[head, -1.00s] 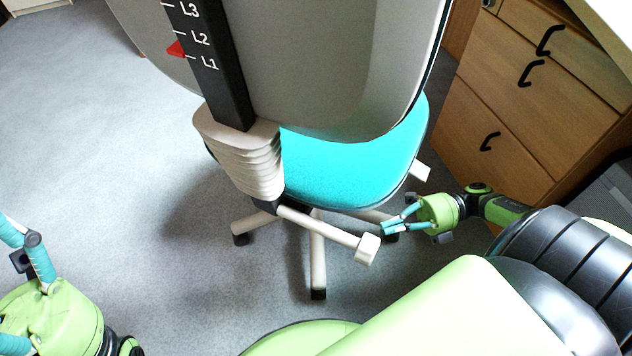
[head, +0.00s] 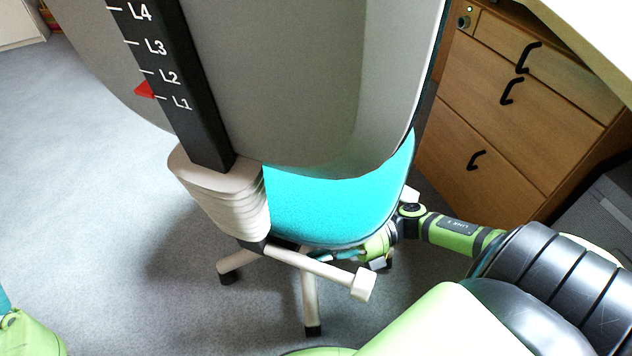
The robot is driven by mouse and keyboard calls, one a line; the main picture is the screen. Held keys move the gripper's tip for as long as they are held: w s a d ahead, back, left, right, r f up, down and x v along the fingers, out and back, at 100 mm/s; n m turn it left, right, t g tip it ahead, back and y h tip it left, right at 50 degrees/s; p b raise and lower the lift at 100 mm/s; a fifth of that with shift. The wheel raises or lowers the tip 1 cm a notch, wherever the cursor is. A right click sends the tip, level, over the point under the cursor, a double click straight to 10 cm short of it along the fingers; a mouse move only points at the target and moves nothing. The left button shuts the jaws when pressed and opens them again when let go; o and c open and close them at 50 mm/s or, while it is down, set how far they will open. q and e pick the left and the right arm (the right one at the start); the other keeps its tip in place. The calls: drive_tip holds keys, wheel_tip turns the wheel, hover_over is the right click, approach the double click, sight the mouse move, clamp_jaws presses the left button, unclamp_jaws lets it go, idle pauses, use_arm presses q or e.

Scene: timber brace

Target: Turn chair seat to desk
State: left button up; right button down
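The chair has a cyan seat (head: 330,205) and a grey backrest (head: 300,75) whose rear side faces me. A pale lever (head: 310,266) sticks out to the right from below the seat. My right gripper (head: 362,250) is at the right front edge of the seat, just behind the lever's end. Its fingers are partly hidden by the seat and lever, so I cannot tell whether they are open or touching. The desk top (head: 590,40) shows at the top right.
A wooden drawer cabinet (head: 500,130) with black handles stands under the desk, right of the chair. A dark grey box (head: 600,215) is at the right edge. The chair's wheeled base (head: 309,300) spreads below. The floor (head: 90,200) on the left is clear.

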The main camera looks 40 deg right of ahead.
drive_tip(key=shift+w+a, duration=0.25)
drive_tip(key=shift+w, duration=0.2)
drive_tip(key=shift+r, duration=0.1)
